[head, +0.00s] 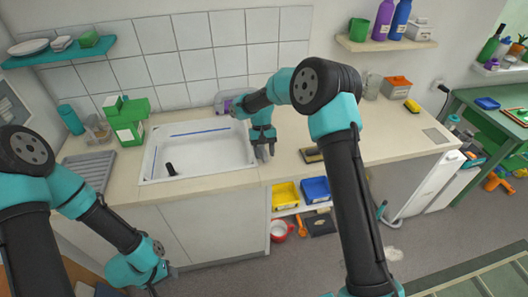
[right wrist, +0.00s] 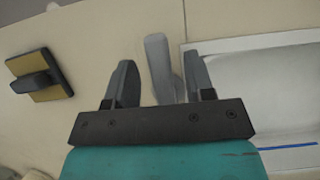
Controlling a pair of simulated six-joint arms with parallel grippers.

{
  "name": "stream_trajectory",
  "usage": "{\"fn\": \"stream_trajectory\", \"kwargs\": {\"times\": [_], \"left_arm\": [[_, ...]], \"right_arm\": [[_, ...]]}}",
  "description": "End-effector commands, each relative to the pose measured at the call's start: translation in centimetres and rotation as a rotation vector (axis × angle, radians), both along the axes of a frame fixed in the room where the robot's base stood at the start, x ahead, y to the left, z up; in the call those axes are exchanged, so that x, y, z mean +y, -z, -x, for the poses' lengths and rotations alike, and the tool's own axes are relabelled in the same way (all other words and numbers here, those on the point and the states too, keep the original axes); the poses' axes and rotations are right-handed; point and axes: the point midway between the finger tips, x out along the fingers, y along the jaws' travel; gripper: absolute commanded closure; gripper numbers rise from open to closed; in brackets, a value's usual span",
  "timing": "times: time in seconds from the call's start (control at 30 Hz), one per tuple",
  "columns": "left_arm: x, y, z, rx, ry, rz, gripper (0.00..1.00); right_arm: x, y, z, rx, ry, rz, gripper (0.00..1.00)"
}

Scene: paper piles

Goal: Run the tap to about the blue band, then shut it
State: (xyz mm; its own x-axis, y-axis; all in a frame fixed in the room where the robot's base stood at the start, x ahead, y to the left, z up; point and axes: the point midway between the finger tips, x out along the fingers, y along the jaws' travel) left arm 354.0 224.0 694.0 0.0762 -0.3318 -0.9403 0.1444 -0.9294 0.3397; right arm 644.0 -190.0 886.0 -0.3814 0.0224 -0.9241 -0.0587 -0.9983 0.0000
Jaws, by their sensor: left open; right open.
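The white sink basin (head: 205,172) is set in the counter, with a blue band (head: 200,133) on its inner back wall. The band also shows in the right wrist view (right wrist: 288,147). I cannot tell whether water is in the basin or running. My right gripper (head: 264,153) is low beside the basin's right rim, pointing down. In the right wrist view it is open (right wrist: 160,80), with a grey upright piece (right wrist: 157,62), perhaps the tap lever, between or just beyond the fingers; contact is unclear. My left gripper (head: 150,288) is open and empty, low in front of the cabinets.
A short black object (head: 170,169) stands in the basin. Green boxes (head: 127,122) and a ridged grey drainer (head: 90,168) are left of it. A yellow pad with a black handle (right wrist: 40,75) lies to the right.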

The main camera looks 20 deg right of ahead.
Motion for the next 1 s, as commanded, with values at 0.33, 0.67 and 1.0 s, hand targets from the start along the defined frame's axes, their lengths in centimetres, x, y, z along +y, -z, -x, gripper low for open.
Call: {"fn": "stream_trajectory", "kwargs": {"times": [0.33, 0.67, 1.0], "left_arm": [[0.0, 0.0, 0.0, 0.000, 0.000, 0.000, 0.57], [0.0, 0.0, 0.0, 0.000, 0.000, 0.000, 0.57], [0.0, 0.0, 0.0, 0.000, 0.000, 0.000, 0.57]], "right_arm": [[0.0, 0.0, 0.0, 0.000, 0.000, 0.000, 0.80], [0.0, 0.0, 0.0, 0.001, 0.000, 0.000, 1.00], [-1.2, 0.0, 0.4, 0.002, 0.044, 0.000, 1.00]]}}
